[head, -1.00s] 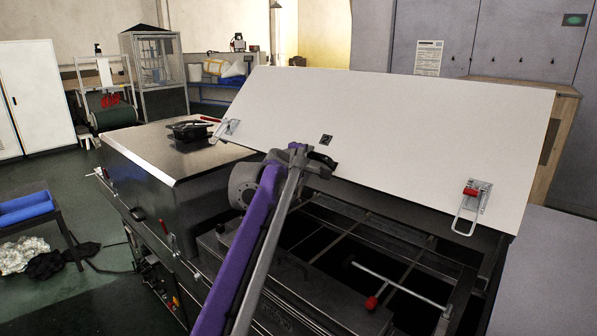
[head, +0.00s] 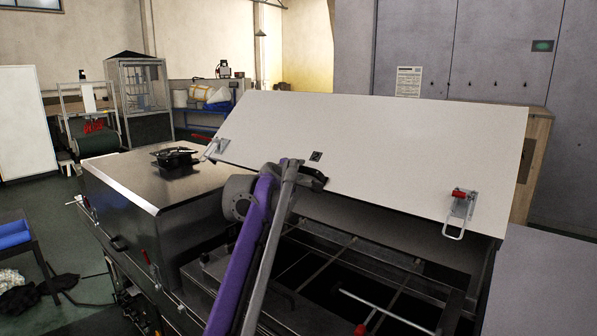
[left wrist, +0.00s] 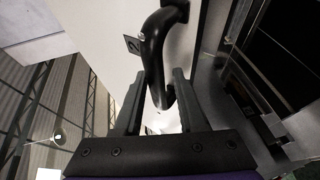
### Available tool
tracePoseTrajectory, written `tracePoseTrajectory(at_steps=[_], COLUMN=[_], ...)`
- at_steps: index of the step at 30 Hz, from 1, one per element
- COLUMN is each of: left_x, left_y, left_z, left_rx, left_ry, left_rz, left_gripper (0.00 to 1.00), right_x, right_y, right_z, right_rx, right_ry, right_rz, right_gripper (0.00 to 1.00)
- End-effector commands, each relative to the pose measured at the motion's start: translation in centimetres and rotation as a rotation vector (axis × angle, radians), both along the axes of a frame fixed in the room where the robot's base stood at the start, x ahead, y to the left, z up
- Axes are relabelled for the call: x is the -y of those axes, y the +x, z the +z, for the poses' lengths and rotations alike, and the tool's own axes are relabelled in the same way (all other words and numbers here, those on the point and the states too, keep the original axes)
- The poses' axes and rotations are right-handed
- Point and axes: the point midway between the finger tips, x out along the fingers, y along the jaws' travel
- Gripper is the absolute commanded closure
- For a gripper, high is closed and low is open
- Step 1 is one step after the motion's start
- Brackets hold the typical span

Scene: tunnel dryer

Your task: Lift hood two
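Hood two is the big white panel (head: 370,150) with a small dark "2" plate (head: 316,156). It stands raised and tilted, its lower edge well above the dark frame of the dryer. My left gripper (head: 318,178) is at the hood's lower edge, below the plate. The "2" plate also shows there (left wrist: 132,44). The exact finger contact is partly hidden. My right gripper is not in view.
A red-handled latch (head: 461,207) hangs on the hood's right side, another (head: 214,147) at its left. A closed metal section (head: 160,180) with black items on top lies left. A red-knobbed rod (head: 385,308) lies across the open frame. A wooden cabinet (head: 531,165) stands behind.

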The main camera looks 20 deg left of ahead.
Motion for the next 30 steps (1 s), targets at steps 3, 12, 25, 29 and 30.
tracePoseTrajectory(at_steps=[3, 12, 25, 29, 30], left_x=[0.0, -0.1, 0.0, 0.0, 0.1], left_y=[0.0, -0.1, -5.1, -7.3, -7.9], left_z=[0.0, 0.0, 1.0, 1.5, 1.6], left_rx=[0.000, 0.000, 0.001, 0.001, 0.001], left_ry=[0.000, 0.000, 0.000, 0.000, 0.000], left_rz=[0.001, 0.001, 0.002, 0.002, 0.002], left_gripper=[0.50, 0.50, 0.50, 0.50, 0.50], right_x=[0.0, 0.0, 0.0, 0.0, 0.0], right_y=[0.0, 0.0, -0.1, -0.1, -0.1], right_z=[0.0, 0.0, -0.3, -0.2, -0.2], right_rx=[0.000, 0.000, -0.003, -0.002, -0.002], right_ry=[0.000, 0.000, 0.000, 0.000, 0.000], right_rz=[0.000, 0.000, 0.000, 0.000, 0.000], right_gripper=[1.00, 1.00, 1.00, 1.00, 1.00])
